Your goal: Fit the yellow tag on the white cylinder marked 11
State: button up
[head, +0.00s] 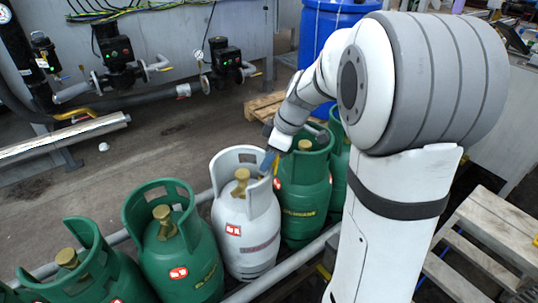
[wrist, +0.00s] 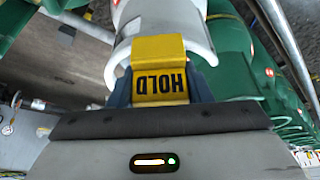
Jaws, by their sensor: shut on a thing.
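The white cylinder (head: 245,240) stands upright in a row of green cylinders, with a brass valve (head: 240,182) inside its open collar. I cannot read a number on it. In the wrist view its white body and collar (wrist: 198,40) are at the top. My gripper (head: 268,162) is at the right side of the white collar in the head view. In the wrist view my blue fingers are shut on the yellow tag (wrist: 158,48), whose word HOLD appears upside down. The tag overlaps the collar's edge in that view; I cannot tell whether they touch. The tag is hidden in the head view.
Green cylinders stand close on both sides, one at left (head: 180,255) and one at right (head: 303,195). Metal rails (head: 285,268) run along the row. A blue drum (head: 325,25) and a wooden pallet (head: 262,105) are behind. A wooden step (head: 480,240) is at right.

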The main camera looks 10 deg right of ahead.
jog(key=shift+f+b, duration=0.75)
jog(key=shift+f, duration=0.1)
jog(key=o, duration=1)
jog(key=shift+o, duration=0.2)
jog(key=shift+d+r, duration=0.1)
jog(key=shift+r, duration=0.05)
jog(key=p+v, duration=0.1)
jog(key=v, duration=0.6)
jog(key=shift+r, duration=0.35)
